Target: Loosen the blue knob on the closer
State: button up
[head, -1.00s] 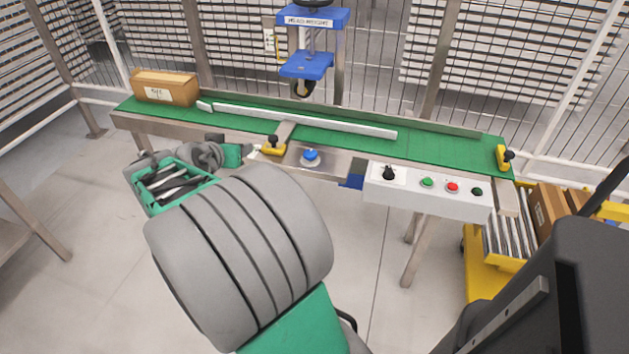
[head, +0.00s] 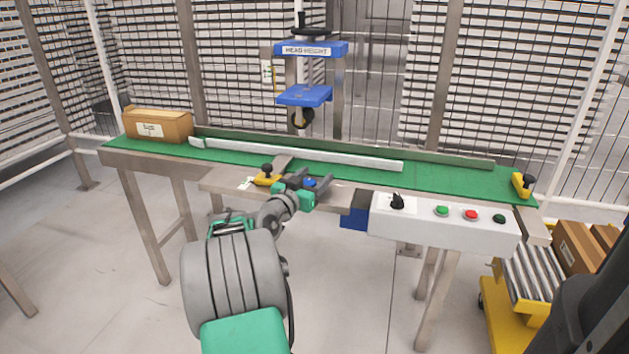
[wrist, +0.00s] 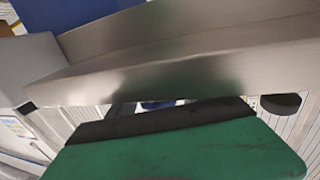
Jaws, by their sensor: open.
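The blue knob (head: 310,183) sits on the metal front plate (head: 342,194) of the conveyor, partly hidden by my gripper. My gripper (head: 313,180) is open, with its dark fingers around or just in front of the knob; I cannot tell whether they touch it. In the wrist view, my gripper's green and black part (wrist: 180,145) fills the bottom, below a wide metal edge (wrist: 160,70). The knob cannot be made out clearly there.
A yellow clamp with a black knob (head: 266,174) is just left of my gripper. A white control box (head: 440,222) with a black switch and buttons is to the right. A cardboard box (head: 158,126) stands on the green belt at left. A blue head-height press (head: 305,95) stands behind.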

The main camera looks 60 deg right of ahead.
jog(key=shift+d, duration=0.1)
jog(key=shift+c, duration=0.2)
grip_shut()
dwell(0.4)
